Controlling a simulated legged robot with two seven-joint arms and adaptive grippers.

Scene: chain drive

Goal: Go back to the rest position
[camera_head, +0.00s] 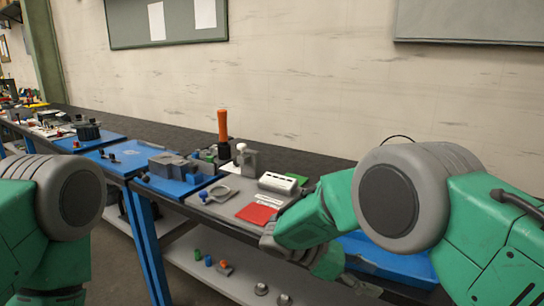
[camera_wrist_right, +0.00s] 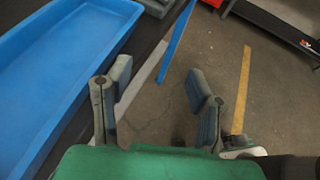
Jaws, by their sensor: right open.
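My right gripper (camera_wrist_right: 160,82) is open in the right wrist view, with its two grey fingers apart and nothing between them. It is over the floor, beside the long blue tray (camera_wrist_right: 62,62) at the left of that view. In the head view my right arm comes in from the right and bends down at the bench's front edge, and the gripper is mostly hidden there. My left arm shows only at the left edge of the head view. Its gripper is out of view.
A blue board (camera_head: 181,187) is to the left. Small coloured parts (camera_head: 209,261) lie on a lower shelf.

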